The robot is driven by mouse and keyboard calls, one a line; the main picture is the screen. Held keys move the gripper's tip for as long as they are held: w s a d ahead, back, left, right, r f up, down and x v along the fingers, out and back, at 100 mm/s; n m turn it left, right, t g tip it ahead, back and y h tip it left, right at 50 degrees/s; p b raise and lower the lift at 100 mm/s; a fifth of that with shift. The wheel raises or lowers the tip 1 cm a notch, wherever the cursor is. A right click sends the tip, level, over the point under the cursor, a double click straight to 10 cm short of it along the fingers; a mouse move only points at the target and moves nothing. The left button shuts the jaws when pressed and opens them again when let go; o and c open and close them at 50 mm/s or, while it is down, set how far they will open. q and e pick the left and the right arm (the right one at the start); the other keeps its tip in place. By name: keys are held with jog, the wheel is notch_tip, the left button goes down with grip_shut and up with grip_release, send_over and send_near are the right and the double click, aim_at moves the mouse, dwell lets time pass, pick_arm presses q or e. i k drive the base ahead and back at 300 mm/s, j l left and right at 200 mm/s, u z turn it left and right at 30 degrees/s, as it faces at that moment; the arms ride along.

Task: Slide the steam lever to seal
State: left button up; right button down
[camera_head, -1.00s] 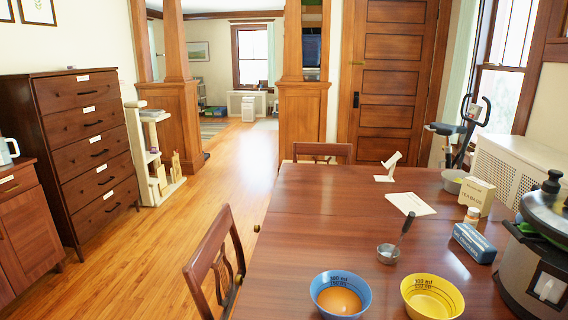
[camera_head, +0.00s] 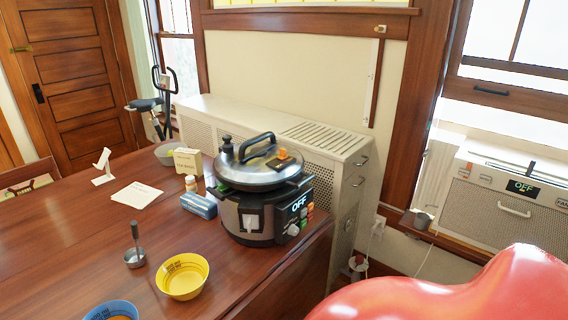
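The pressure cooker (camera_head: 262,197) stands near the right end of the wooden table, with its lid on. Its front panel display reads OFF. On the lid are a dark curved handle, a black knob-like valve (camera_head: 227,146) at the left and a small orange part (camera_head: 283,154) at the right. I cannot tell which of these is the steam lever or how it is set. Neither of my grippers shows in the view.
A yellow bowl (camera_head: 183,277), blue bowl (camera_head: 112,311), ladle (camera_head: 135,253), blue box (camera_head: 198,206), small jar (camera_head: 191,184) and tea bags box (camera_head: 188,161) stand left of the cooker. A white radiator cover (camera_head: 345,185) is behind it. A large red rounded surface (camera_head: 470,291) fills the lower right.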

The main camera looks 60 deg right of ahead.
aim_at(283, 155)
jog(key=z, duration=1.75)
